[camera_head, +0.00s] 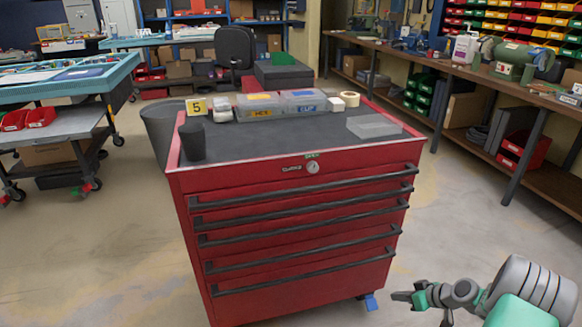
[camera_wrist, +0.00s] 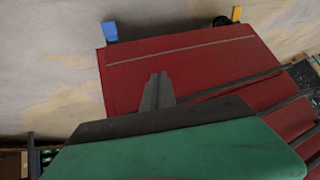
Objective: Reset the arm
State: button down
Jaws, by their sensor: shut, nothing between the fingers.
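My gripper (camera_head: 400,297) is at the lower right of the head view, low beside the right side of the red tool cabinet (camera_head: 290,220). Its fingers are together and hold nothing. I cannot tell the exact gap between the fingers and the cabinet.
On the cabinet top stand a black cup (camera_head: 193,142), labelled clear boxes (camera_head: 262,107), a tape roll (camera_head: 350,98) and a clear tray (camera_head: 374,126). A workbench (camera_head: 500,85) runs along the right. A blue-topped table (camera_head: 70,78) is at left. Floor in front is clear.

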jog(key=s+a+r+g+h+p, duration=0.15)
jog(key=a+r+p, duration=0.25)
jog(key=r, duration=0.6)
jog(key=s+a+r+m+p, duration=0.1)
jog(key=s+a+r+p, duration=0.2)
jog(key=r, duration=0.8)
jog(key=a+r+g+h+p, duration=0.1)
jog(key=a+r+p, duration=0.35)
jog(key=r, duration=0.55)
jog(key=s+a+r+m+h+p, duration=0.1)
jog(key=s+a+r+p, duration=0.3)
jog(key=s+r, duration=0.5)
jog(key=s+a+r+m+h+p, duration=0.2)
jog(key=s+r+p, duration=0.4)
jog(key=s+r, duration=0.3)
jog(key=shift+s+a+r+m+g, duration=0.2)
jog(key=shift+a+r+m+g, duration=0.25)
jog(key=shift+a+r+m, duration=0.45)
jog(key=shift+a+n, duration=0.25)
jog(key=shift+n, duration=0.05)
